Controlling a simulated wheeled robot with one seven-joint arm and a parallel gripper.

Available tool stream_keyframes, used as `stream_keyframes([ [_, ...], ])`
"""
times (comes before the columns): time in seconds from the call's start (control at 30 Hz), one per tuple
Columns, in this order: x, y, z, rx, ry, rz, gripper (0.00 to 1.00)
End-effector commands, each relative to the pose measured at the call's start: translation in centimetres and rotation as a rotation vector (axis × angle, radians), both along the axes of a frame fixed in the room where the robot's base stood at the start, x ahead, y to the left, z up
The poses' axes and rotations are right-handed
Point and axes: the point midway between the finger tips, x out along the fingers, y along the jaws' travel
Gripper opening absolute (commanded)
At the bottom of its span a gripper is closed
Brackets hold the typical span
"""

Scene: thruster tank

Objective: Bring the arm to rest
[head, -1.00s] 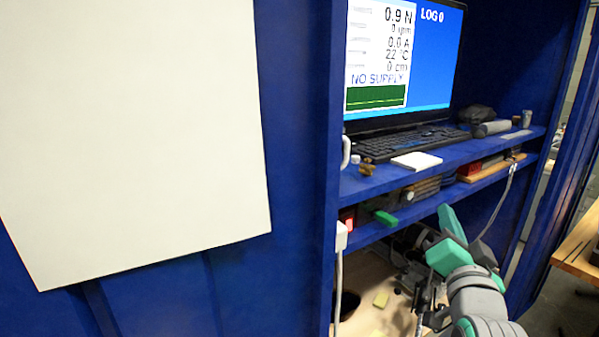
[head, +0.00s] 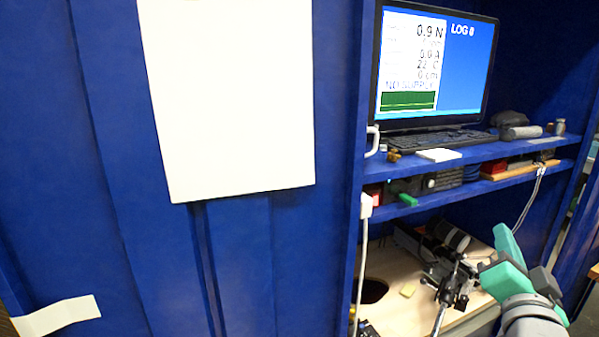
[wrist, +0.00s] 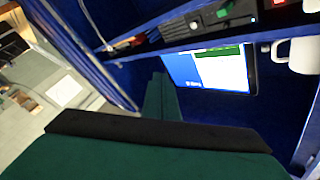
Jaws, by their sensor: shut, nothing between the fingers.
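My gripper (head: 507,252) is at the lower right of the head view, at the end of my grey and green arm. Its green fingers are shut and empty, raised in front of the open bay of the blue cabinet (head: 285,255). In the wrist view the green fingers (wrist: 162,95) point toward the cabinet's shelves, with the screen beyond them. No contact with the cabinet shows. Most of my arm is outside both views.
A screen (head: 436,65) and keyboard (head: 432,142) stand on the upper shelf. Below, a wooden board (head: 400,312) carries a dark clamp-like device (head: 450,285). A white mug (wrist: 300,55) shows in the wrist view.

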Motion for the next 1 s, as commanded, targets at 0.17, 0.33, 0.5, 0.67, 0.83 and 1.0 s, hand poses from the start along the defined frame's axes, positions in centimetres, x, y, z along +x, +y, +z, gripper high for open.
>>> stream_keyframes([
  [0.17, 0.7, 0.8, -2.4, 0.004, 0.010, 0.007, 0.00],
  [0.33, 1.2, 1.8, -4.7, 0.005, 0.019, 0.014, 0.00],
  [0.5, 1.7, 3.1, -7.9, 0.007, 0.033, 0.023, 0.00],
  [0.67, 2.2, 5.0, -12.2, 0.007, 0.054, 0.033, 0.00],
  [0.83, 1.9, 8.0, -18.3, -0.004, 0.090, 0.043, 0.00],
  [1.0, 0.7, 11.3, -24.2, -0.024, 0.131, 0.053, 0.00],
])
